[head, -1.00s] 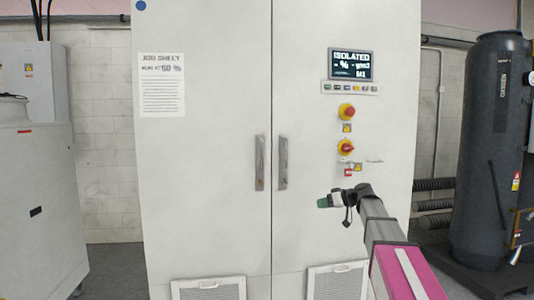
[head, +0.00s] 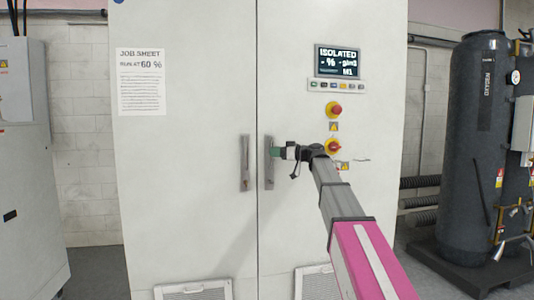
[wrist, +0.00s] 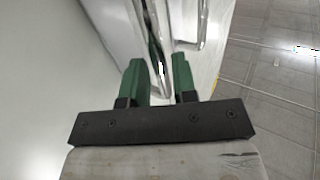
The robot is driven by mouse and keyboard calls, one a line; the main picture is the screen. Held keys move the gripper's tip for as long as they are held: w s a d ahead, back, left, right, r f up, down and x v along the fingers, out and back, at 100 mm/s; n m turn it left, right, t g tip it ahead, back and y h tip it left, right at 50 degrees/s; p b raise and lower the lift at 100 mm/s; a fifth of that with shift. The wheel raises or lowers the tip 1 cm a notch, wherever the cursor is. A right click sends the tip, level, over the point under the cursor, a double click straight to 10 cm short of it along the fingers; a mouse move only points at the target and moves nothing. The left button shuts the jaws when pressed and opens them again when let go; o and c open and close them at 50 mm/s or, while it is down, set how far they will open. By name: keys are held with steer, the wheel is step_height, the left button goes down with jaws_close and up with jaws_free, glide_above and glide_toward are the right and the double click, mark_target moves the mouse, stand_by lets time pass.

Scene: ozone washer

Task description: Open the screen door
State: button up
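The screen door is the tall white right-hand cabinet door (head: 330,215), carrying a dark display screen (head: 338,62) that reads "ISOLATED". It looks shut, flush with the left door at the centre seam. Its upright metal handle (head: 269,170) is beside that seam. My gripper (head: 275,153) is at the upper part of this handle, and its tips partly cover it in the head view. In the wrist view, my gripper's green fingers (wrist: 160,75) stand apart on either side of the handle bar (wrist: 155,50). They appear open around it; firm contact does not show.
The left door (head: 185,200) has its own handle (head: 245,164) just across the seam. Red and yellow knobs (head: 334,110) sit under the screen. A dark oxygen tank (head: 478,150) stands to the right. Tiled floor (wrist: 275,90) shows clear in the wrist view.

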mark_target(267, 151)
steer(key=shift+x, duration=2)
jaws_close()
